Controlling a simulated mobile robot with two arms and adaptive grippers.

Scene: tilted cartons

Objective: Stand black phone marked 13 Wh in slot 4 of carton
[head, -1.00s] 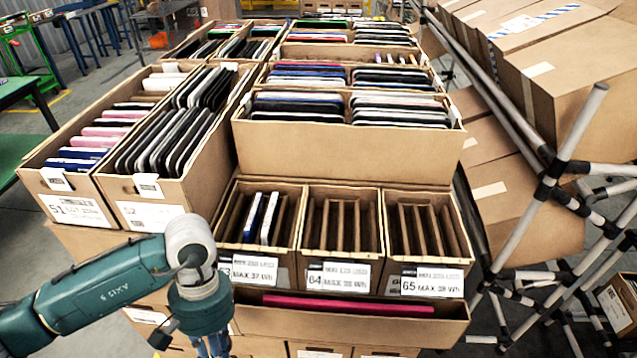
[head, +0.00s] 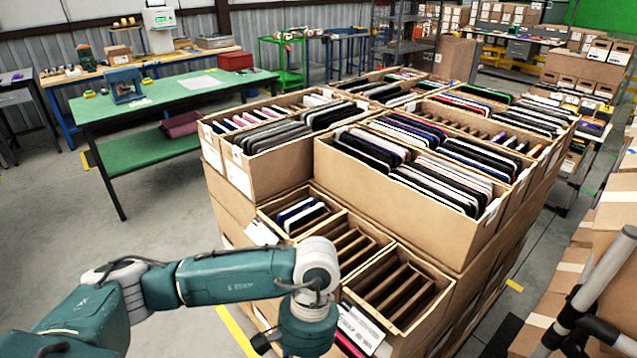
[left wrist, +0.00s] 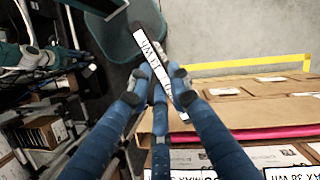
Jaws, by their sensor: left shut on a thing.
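In the left wrist view my left gripper (left wrist: 155,88) has its blue fingers shut on a dark phone (left wrist: 151,32). The phone carries a white label strip with black print; the print is too small and slanted to read surely. In the head view my left wrist is in front of the low cartons, and the fingers are hidden below the frame. Three small slotted cartons stand at the front: the left one (head: 266,220) holds a few phones, while the middle one (head: 383,236) and right one (head: 437,288) show empty slots between dividers. My right gripper is not in view.
Taller cartons full of phones (head: 325,155) rise behind the small ones. A carton below holds a pink item, seen in the left wrist view (left wrist: 275,132). A green table (head: 150,100) stands at left, with clear floor between. A pole frame (head: 590,290) is at right.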

